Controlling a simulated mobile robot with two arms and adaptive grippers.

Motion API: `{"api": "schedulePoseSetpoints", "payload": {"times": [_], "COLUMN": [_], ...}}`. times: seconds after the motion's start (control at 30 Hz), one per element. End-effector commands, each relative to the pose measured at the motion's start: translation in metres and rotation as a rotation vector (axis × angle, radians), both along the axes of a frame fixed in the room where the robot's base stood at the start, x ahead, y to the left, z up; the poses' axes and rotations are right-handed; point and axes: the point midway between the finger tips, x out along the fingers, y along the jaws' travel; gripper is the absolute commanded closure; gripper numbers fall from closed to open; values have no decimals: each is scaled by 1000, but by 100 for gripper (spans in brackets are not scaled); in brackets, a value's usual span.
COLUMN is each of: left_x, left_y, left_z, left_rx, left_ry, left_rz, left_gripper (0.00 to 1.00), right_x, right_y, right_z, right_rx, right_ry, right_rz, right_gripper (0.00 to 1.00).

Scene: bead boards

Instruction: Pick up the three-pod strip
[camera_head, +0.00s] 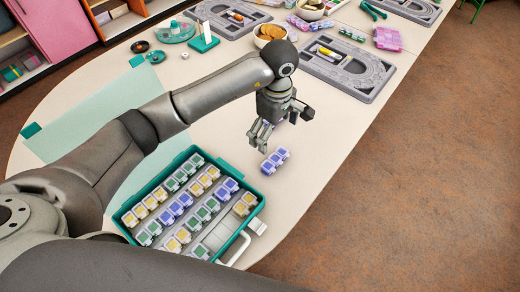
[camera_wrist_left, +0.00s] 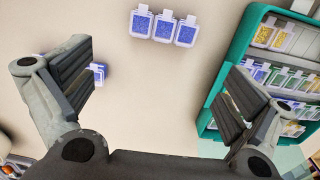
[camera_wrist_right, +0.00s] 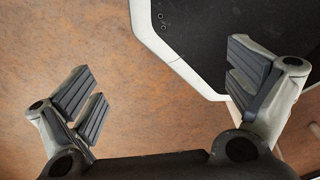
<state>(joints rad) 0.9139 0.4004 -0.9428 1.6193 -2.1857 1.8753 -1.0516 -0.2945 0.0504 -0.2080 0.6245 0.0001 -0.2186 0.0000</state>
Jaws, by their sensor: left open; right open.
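The three-pod strip (camera_head: 275,161), with blue-filled clear pods, lies on the pale table just in front of my left gripper (camera_head: 262,134). In the left wrist view the strip (camera_wrist_left: 163,27) lies near the top edge, its pods side by side, beyond the open fingers of my left gripper (camera_wrist_left: 163,85). Nothing is between those fingers. Another blue pod piece (camera_wrist_left: 98,73) is partly hidden behind the left finger in that view. My right gripper (camera_wrist_right: 165,90) is open and empty above the brown floor in the right wrist view.
A teal case (camera_head: 128,208) of yellow, green and blue pods stands nearer me, left of the strip. A grey board (camera_head: 335,78) lies farther back, with bowls and pink packs around it. The table is clear right of the strip, up to its edge.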

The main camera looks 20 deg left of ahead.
Motion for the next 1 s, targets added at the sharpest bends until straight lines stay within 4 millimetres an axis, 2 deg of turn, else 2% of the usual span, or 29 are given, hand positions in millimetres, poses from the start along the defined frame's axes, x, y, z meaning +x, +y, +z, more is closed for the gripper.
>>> {"api": "schedulePoseSetpoints", "payload": {"times": [0.2,0.37,0.53,0.73,0.83,1.0], "left_x": [-2,-2,-4,-6,-6,-5], "left_y": [-1,-1,-3,-5,-4,-4], "left_z": [-33,-51,-63,-93,-103,-106], "left_rx": [-2,-2,-3,-2,-2,-2], "left_ry": [6,4,7,5,4,1], "left_rz": [1,0,-1,1,0,-1], "left_gripper": [0,0,0,0,0,0], "right_x": [-5,-13,-12,-8,-7,-6], "right_y": [-27,-45,-36,-17,-16,-20], "right_z": [6,8,13,22,23,23], "right_rx": [-33,-55,-44,-21,-20,-24], "right_ry": [8,21,20,12,10,9], "right_rz": [3,0,-2,-1,1,3], "right_gripper": [0,0,0,0,0,0]}}
